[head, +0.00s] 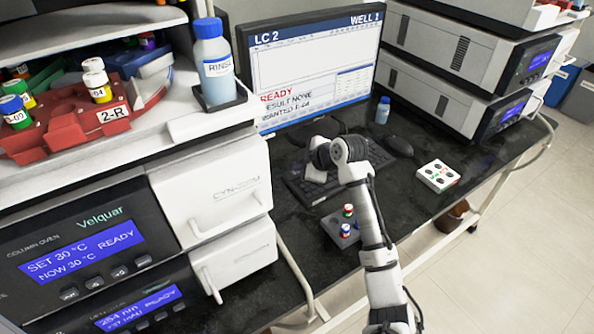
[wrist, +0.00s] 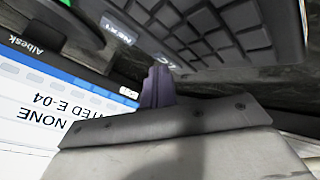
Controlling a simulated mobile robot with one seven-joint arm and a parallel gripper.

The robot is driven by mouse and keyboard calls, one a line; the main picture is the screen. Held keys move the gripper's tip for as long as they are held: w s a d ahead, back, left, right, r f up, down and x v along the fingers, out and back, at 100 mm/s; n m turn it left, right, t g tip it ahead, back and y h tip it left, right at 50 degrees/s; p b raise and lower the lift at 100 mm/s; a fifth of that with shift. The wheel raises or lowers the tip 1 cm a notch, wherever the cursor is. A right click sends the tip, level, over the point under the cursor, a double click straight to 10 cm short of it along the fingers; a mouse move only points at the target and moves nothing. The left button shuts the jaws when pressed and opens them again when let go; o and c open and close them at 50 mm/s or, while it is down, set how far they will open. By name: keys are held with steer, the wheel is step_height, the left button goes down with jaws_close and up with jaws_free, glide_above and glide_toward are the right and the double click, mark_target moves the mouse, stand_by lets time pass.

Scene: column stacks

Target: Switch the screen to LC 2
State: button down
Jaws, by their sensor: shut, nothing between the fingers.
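The screen (head: 318,52) stands at the back of the bench and reads "LC 2" at top left and "WELL 1" at top right. Below it reads "READY", "RESULT NONE" and a "WANTED" line ending in 04. The dark keyboard (head: 308,190) lies in front of the screen, partly hidden by my arm. In the wrist view the keyboard (wrist: 205,35) shows large keys marked "NEXT" and "LC". My gripper (wrist: 157,85) is shut and empty, its tips close by the "LC" key. I cannot tell whether they touch it.
A grey block with coloured-cap vials (head: 346,229) sits in front of the keyboard. A mouse (head: 399,145), a small blue bottle (head: 383,110) and a white button box (head: 437,176) are to the right. Instrument stacks flank the bench; a rinse bottle (head: 213,65) stands at left.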

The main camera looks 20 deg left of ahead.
steer(key=shift+r, duration=0.15)
steer(key=shift+r+p, duration=0.5)
steer(key=shift+r, duration=0.2)
steer(key=shift+r, duration=0.1)
step_height(320, 180, up, 5)
steer(key=p, duration=0.3)
steer(key=shift+d, duration=0.1)
stand_by(1.9)
